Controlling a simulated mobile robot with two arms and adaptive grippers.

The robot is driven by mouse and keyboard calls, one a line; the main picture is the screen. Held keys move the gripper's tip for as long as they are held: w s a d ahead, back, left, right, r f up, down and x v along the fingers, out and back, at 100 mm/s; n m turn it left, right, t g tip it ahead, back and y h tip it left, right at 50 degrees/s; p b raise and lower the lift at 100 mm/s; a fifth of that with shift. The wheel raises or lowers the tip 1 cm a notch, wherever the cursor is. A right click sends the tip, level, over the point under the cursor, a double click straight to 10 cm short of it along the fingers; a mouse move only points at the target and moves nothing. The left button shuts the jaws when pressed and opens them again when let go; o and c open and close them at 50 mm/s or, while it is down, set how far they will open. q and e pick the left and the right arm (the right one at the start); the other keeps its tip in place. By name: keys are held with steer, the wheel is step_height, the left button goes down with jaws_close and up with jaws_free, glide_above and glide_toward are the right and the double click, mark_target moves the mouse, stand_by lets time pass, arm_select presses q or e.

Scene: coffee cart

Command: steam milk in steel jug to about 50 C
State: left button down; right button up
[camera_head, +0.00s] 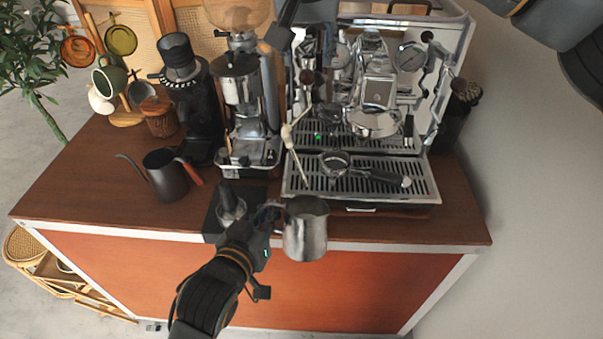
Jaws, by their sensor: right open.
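The steel jug (305,235) is upright at the counter's front edge, its open top facing up. My left gripper (268,222) is shut on its handle, at the jug's left side. The jug's contents are too dark to make out. The espresso machine (440,55) stands behind. Its steam wand (298,160), with a cream grip, slants down over the drip tray. The wand tip shows just behind the jug's rim, apart from it.
A portafilter (340,168) lies on the drip tray (415,200). A black tamping stand (228,205) is beside my left gripper. A dark kettle (167,178) and grinders (240,100) stand to the left. The counter's front left (90,195) is clear.

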arm_select(q)
steer(key=shift+s+r, duration=0.1)
arm_select(e)
steer(key=shift+r, duration=0.1)
steer(key=shift+r+p, duration=0.5)
steer(key=shift+p, duration=0.1)
steer(key=shift+r+p, duration=0.55)
steer(key=shift+r, duration=0.05)
arm_select(q)
steer(key=s+r, duration=0.2)
steer(key=s, duration=0.5)
steer(key=shift+d, duration=0.15)
steer(key=shift+r, duration=0.1)
steer(key=shift+s, duration=0.15)
